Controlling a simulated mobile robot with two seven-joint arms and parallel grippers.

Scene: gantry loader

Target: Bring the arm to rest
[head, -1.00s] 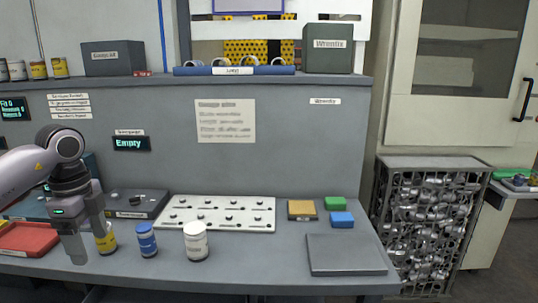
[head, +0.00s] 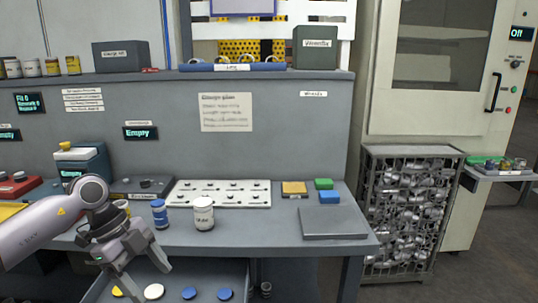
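My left arm comes in from the left in the head view. Its gripper (head: 142,272) hangs at the front edge of the grey workbench (head: 270,240), above an open drawer (head: 238,287). Its fingers are spread, with nothing seen between them. My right gripper is not in view. On the bench, a blue jar (head: 159,214) and a white-lidded jar (head: 203,214) stand upright to the right of the gripper. Another jar (head: 122,206) is partly hidden behind the arm.
The drawer holds several round lids in yellow, white and blue. A white knobbed panel (head: 219,194), a grey plate (head: 333,222) and small coloured blocks lie on the bench. A wire cage of metal parts (head: 408,215) stands at right, beside a tall cabinet (head: 430,75).

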